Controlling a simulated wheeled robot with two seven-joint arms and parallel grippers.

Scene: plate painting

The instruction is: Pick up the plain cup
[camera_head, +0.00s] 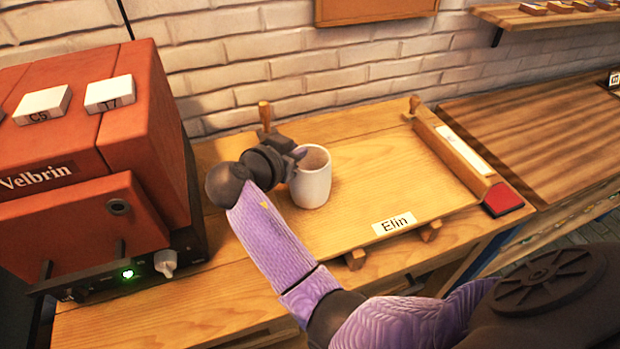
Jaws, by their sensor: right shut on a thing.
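A plain white cup (314,182) stands upright at the left side of a wooden board (380,170) labelled "Elin". My right gripper (296,160) is at the cup's left side, shut on it near the rim. The dark wrist and hand cover part of the cup's left edge, and the fingertips are mostly hidden. I cannot tell whether the cup's base touches the board. My left gripper is not in view.
A red kiln-like box (90,130) marked "Velbrin" stands on the left, with a green light on its front. A red pad (502,199) lies at the board's right. The board's middle is clear.

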